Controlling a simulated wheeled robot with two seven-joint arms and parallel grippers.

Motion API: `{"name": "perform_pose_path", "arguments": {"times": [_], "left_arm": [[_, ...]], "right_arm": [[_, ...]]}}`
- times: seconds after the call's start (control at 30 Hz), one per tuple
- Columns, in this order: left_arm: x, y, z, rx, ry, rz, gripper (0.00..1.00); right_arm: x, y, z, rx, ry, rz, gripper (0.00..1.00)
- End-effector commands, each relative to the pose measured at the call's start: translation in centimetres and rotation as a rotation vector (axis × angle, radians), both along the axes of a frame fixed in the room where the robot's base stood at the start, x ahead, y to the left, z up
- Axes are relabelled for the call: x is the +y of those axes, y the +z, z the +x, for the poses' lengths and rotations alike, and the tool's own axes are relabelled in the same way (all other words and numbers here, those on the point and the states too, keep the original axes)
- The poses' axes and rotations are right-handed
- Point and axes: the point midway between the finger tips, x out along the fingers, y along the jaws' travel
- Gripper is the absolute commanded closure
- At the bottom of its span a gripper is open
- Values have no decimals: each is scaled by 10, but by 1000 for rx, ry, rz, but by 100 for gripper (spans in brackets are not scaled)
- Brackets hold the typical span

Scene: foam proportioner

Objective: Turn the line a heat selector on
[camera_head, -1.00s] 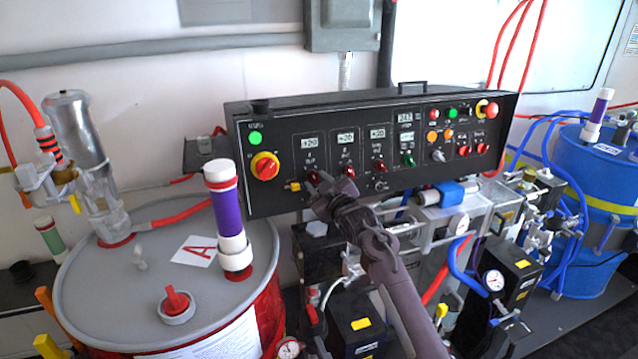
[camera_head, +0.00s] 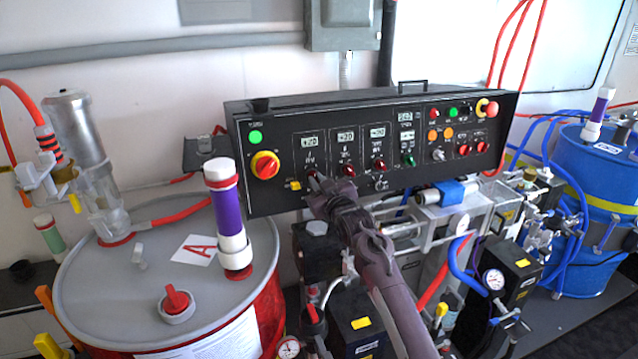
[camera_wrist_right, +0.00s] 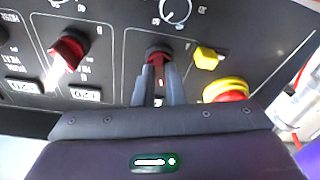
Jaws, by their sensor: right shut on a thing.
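The black control panel (camera_head: 375,140) has a row of red selector knobs under small displays. My right gripper (camera_head: 314,181) reaches up to its lower left part, at the leftmost knob of this row. In the right wrist view, which shows the panel upside down, the two fingers (camera_wrist_right: 160,82) are closed around the sides of that red knob (camera_wrist_right: 158,54). The fingers hide part of the knob, so its exact angle is unclear. The neighbouring red selector (camera_wrist_right: 68,50) is free of the gripper. My left gripper is not in view.
A yellow toggle (camera_head: 294,185) and the red and yellow main switch (camera_head: 265,165) are close to the gripper's left. A drum with a grey lid (camera_head: 115,290) and an upright purple tube (camera_head: 228,215) stand at left. Pipes and hoses fill the space below the panel.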

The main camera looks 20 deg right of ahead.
Motion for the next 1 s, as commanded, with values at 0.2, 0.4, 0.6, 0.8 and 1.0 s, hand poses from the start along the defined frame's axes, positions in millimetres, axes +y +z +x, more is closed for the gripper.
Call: {"name": "perform_pose_path", "arguments": {"times": [0.2,0.4,0.6,0.8,1.0], "left_arm": [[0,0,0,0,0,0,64],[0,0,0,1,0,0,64],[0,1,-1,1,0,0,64],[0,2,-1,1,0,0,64],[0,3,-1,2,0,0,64]], "right_arm": [[2,-1,0,8,-36,203,100],[3,-1,0,14,-72,389,100],[4,0,0,20,-102,560,100],[4,0,0,25,-127,692,100],[5,0,0,29,-142,779,100]]}}
